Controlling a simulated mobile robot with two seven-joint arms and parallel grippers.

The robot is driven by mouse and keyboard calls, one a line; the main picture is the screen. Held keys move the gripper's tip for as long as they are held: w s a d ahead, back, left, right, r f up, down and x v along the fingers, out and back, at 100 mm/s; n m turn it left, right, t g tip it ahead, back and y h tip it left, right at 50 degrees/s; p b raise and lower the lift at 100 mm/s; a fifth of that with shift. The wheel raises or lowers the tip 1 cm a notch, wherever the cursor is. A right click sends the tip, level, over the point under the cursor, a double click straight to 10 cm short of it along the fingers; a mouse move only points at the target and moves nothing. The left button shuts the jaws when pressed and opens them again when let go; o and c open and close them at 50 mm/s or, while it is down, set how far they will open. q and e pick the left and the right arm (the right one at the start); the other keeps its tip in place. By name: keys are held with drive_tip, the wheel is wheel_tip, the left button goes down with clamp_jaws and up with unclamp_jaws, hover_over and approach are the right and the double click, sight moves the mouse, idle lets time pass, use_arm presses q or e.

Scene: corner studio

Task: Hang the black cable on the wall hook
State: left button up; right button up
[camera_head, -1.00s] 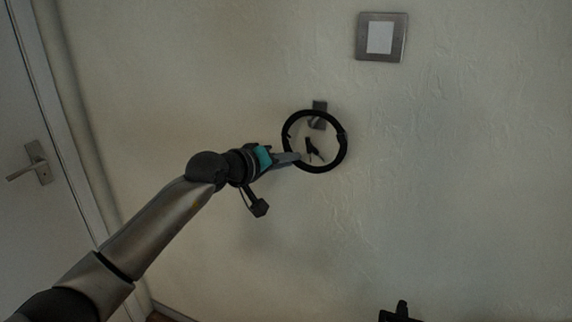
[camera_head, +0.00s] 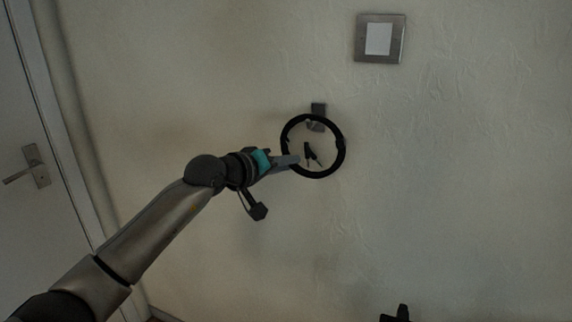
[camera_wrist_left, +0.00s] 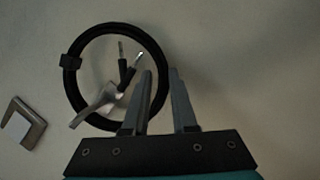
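The black cable (camera_head: 340,156) is a round coil with two short loose ends inside the ring. The grey wall hook (camera_head: 319,109) is at the top of the coil. In the left wrist view the hook (camera_wrist_left: 97,103) reaches through the coil (camera_wrist_left: 70,84), its prong in front of the coil's lower left part; whether the coil rests on it cannot be told. My left gripper (camera_head: 297,160) is at the coil's left side. In the wrist view the cable's side passes between the gripper's fingertips (camera_wrist_left: 160,74), which look closed on it.
A square metal-framed plate (camera_head: 380,39) is on the wall above right of the hook; it shows in the wrist view (camera_wrist_left: 20,125). A door with a handle (camera_head: 28,172) stands at the far left. The wall right of the coil is clear.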

use_arm(q)
drive_tip(key=o, duration=0.4)
drive_tip(key=shift+f, duration=0.15)
